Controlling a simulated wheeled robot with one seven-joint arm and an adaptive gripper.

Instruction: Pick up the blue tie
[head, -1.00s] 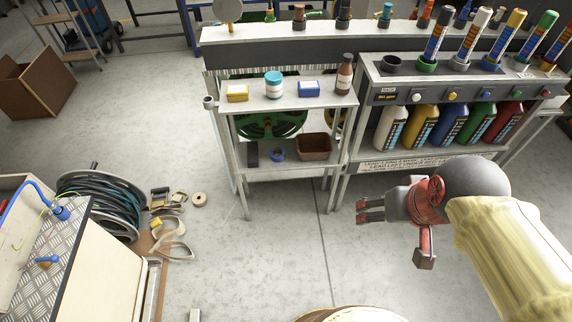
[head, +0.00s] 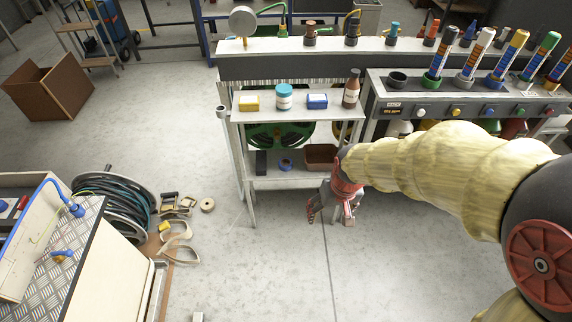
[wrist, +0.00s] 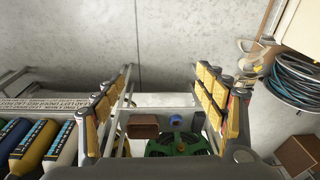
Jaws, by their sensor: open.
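The blue tie looks like the small blue ring-shaped coil (head: 285,164) on the lower shelf of the grey stand, between a dark block and a brown bin. It also shows in the wrist view (wrist: 175,119), between the two fingers but beyond them. My gripper (head: 330,212) is open and empty, fingers pointing down, in front of the stand's right leg. It is to the right of the blue coil and apart from it. In the wrist view both finger rows (wrist: 163,80) are spread wide with nothing between their pads.
The lower shelf (head: 290,183) also holds the dark block (head: 261,163) and brown bin (head: 320,157); a green reel (head: 272,136) hangs behind. The upper shelf holds boxes, a jar and a brown bottle (head: 351,88). A hose reel (head: 112,205) stands left. The floor in front is clear.

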